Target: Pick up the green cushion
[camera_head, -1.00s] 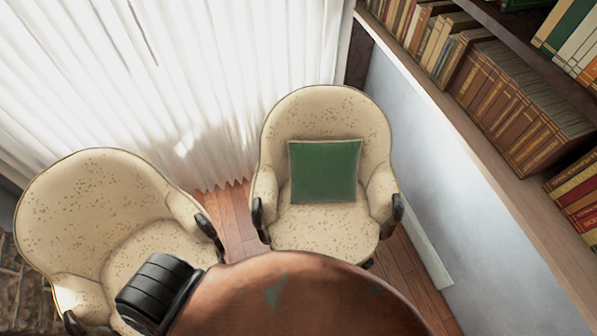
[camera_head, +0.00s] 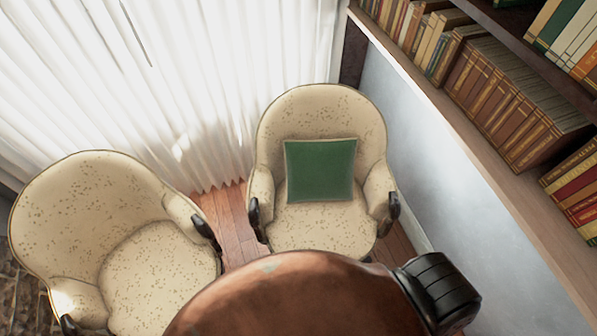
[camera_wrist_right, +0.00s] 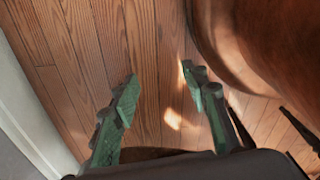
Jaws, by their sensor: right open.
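The green cushion (camera_head: 320,170) is square and leans upright against the backrest of the cream speckled armchair (camera_head: 322,228) in the middle of the head view. Its whole front shows, and nothing touches it but the chair. My right gripper (camera_wrist_right: 160,76) shows in the right wrist view with its two greenish fingers apart and nothing between them, over the wooden floor. The cushion is not in that view. My left gripper is not in view.
A round brown table (camera_head: 300,300) stands in front of the chair; its edge also shows in the right wrist view (camera_wrist_right: 250,50). Another cream armchair (camera_head: 160,275) is at left. A bookshelf (camera_head: 470,120) lines the right wall. White curtains (camera_head: 150,80) hang behind.

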